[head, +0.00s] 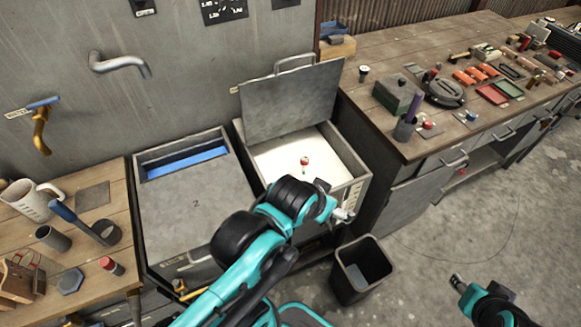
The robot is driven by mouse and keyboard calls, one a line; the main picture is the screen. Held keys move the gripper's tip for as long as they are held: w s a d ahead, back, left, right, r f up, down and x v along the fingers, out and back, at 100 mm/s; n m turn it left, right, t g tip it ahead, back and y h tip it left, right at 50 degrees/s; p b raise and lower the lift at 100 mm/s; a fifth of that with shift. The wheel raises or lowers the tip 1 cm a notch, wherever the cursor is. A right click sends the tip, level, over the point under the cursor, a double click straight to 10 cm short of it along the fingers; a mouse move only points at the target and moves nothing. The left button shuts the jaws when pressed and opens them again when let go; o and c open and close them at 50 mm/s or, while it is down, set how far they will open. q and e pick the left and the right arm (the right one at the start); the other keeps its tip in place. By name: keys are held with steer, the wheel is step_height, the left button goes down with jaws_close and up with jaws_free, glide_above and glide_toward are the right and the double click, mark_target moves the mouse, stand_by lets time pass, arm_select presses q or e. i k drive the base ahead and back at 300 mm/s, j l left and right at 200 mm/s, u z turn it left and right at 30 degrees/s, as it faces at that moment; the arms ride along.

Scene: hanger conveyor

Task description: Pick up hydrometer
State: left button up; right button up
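A small red and white object (305,161), which looks like the hydrometer, stands out against the white contents of the open bin (361,168). It is small, and its lower part cannot be made out. My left gripper (343,214) is over the bin's front right edge, in front of and to the right of the object in the picture, apart from it. Its fingers are too small and partly hidden to tell open from shut. My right gripper (457,283) is low over the floor at the right, far from the bin; its fingers are unclear too.
The bin's grey lid (290,100) stands raised at the back. A closed tank (195,210) marked 2 stands to the left. A dark waste bin (362,272) stands on the floor in front. A cluttered workbench (400,60) is at the right; a wooden table (85,255) is at the left.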

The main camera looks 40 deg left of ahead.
mark_target(304, 161)
steer(key=l+u, duration=0.2)
steer(key=u, duration=0.25)
steer(key=l+u, duration=0.2)
steer(key=u, duration=0.2)
steer(key=i+j, duration=0.1)
steer(key=j, duration=0.25)
steer(key=j+u, duration=0.1)
steer(key=j, duration=0.3)
steer(key=i, duration=0.05)
